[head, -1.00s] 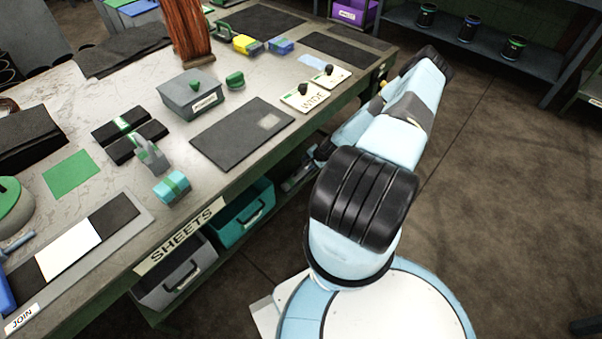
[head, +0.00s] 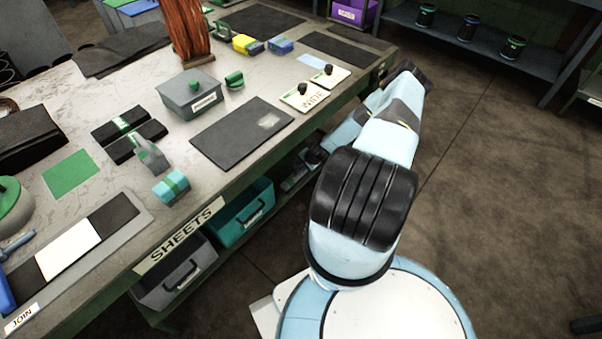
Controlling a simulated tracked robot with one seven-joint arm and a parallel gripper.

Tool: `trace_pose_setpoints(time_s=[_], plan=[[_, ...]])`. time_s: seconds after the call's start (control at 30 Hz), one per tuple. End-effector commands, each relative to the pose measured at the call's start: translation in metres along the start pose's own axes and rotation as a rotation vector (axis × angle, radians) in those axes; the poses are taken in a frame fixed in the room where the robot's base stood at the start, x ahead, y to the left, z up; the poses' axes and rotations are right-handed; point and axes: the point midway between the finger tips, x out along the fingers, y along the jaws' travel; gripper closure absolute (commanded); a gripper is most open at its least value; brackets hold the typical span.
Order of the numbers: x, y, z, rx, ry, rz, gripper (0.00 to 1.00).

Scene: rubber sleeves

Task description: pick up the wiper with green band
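A light-blue block with a green band (head: 171,187) lies on the bench near its front edge, above the SHEETS label; it seems to be the wiper. Its top and front are in plain view, and nothing touches it from above. My arm bends over on the right and reaches down beside the bench's front edge. The dark end of it, seemingly my gripper (head: 297,178), is low and to the right of the block, below the bench top and well apart from it. The fingers are too small and dark to read.
A dark sheet (head: 241,133), a lidded grey box (head: 193,95) and WIDE plates (head: 302,97) lie further right. A teal bin (head: 243,212) sits under the bench edge.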

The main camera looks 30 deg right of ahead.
Motion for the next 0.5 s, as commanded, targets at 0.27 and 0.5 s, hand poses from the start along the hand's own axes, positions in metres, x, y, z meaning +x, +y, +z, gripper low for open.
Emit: trace_pose_setpoints(time_s=[0.27,0.5], plan=[[-0.0003,0.0003,-0.0005,0.000,0.001,0.000,0.87],[-0.0005,0.0007,-0.0007,0.001,0.001,0.000,1.00]])
